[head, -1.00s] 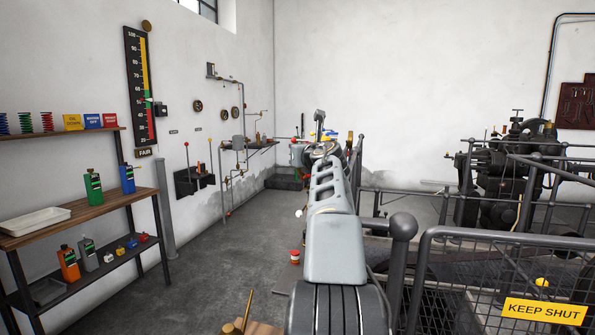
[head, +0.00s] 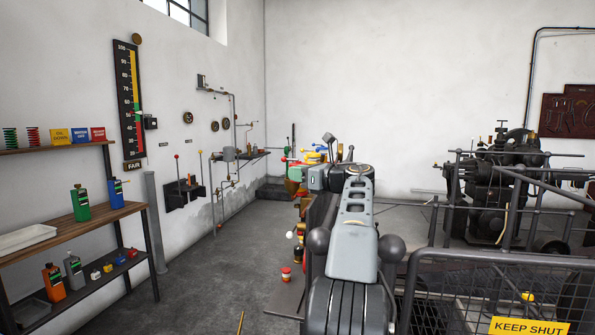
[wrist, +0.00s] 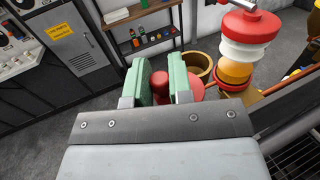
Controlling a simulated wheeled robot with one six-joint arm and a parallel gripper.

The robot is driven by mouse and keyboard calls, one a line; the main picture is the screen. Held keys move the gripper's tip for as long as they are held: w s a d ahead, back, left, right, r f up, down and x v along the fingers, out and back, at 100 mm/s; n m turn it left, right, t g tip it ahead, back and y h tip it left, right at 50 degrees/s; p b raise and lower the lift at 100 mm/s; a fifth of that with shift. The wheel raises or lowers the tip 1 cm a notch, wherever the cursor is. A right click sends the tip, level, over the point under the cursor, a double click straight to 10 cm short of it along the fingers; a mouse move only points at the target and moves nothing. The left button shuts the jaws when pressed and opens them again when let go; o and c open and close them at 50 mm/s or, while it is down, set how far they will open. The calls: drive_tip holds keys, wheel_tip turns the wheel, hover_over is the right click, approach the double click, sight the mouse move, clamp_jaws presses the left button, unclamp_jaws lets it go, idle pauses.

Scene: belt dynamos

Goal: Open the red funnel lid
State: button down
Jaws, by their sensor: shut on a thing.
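In the wrist view the green fingers of my gripper (wrist: 157,76) are closed on a red knob (wrist: 159,88). Behind the right finger is a round red lid (wrist: 197,90), partly hidden by that finger and the gripper body. The knob appears to belong to this lid. Just beyond it is a brass funnel rim (wrist: 202,62), whose inside shows, so the lid sits beside the mouth or tilted from it; I cannot tell which. In the head view my arm hides most of this area.
A stack of red, white and orange round pieces (wrist: 243,52) stands close right of my gripper. A shelf unit with bottles (head: 75,240) is at the left wall. A railing with a KEEP SHUT sign (head: 528,327) is at right.

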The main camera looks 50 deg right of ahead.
idle(0.4)
drive_tip(key=c, duration=1)
unclamp_jaws()
drive_tip(key=shift+c, duration=0.2)
drive_tip(key=s+d, duration=0.1)
drive_tip(key=s, duration=1.2)
drive_tip(key=shift+s+d+b, duration=0.35)
drive_tip(key=shift+s+b, duration=0.05)
drive_tip(key=shift+b, duration=0.05)
drive_tip(key=shift+a, duration=0.1)
